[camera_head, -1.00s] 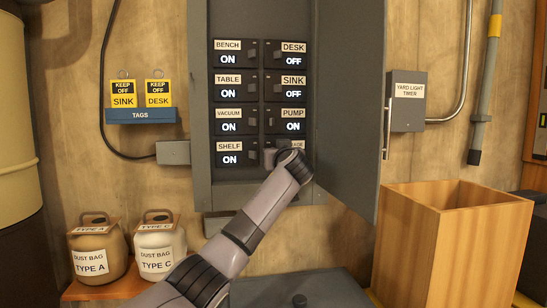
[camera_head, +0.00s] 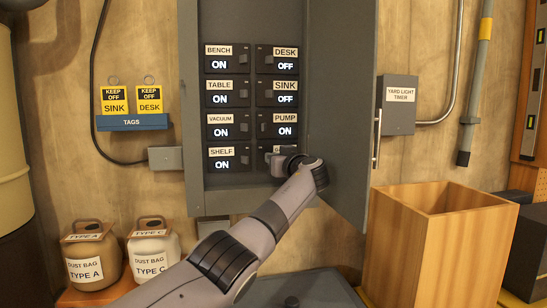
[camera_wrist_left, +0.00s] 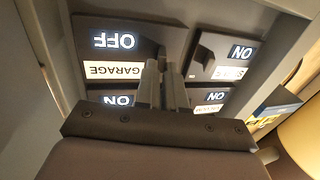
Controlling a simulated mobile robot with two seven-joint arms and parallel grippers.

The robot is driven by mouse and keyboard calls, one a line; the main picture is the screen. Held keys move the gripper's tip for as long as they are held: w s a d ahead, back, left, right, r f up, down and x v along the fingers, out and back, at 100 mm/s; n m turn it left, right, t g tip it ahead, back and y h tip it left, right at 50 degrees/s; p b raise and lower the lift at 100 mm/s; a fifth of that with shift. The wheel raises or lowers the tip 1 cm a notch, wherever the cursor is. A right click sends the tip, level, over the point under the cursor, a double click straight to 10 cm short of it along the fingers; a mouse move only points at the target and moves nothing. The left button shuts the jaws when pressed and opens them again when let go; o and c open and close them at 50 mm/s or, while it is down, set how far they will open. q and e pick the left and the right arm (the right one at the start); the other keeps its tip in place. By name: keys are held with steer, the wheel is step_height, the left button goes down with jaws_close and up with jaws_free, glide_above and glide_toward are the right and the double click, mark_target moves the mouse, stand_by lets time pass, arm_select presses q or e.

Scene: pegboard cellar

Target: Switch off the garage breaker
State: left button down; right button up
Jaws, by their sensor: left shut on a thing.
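The garage breaker (camera_wrist_left: 118,55) is the lowest in the right column of the panel; in the left wrist view, upside down, its display reads OFF. In the head view only a corner of its label (camera_head: 277,150) shows, with its display hidden behind my wrist. My left gripper (camera_head: 274,157) is at this breaker's left part. In the wrist view its fingers (camera_wrist_left: 162,72) are close together beside the GARAGE label, shut on what appears to be the breaker's lever, which they hide. My right gripper is not in view.
The grey breaker box (camera_head: 192,120) holds several other breakers; DESK (camera_head: 286,61) and SINK (camera_head: 286,93) read OFF, the other visible ones ON. Its open door (camera_head: 342,110) hangs close right of my wrist. A tag holder (camera_head: 132,123) hangs left; a wooden bin (camera_head: 415,245) stands right.

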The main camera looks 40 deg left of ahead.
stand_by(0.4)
arm_select(q)
steer(key=c, duration=1.2)
jaws_free()
steer(key=shift+b+v, duration=1.65)
steer(key=shift+v, duration=1.95)
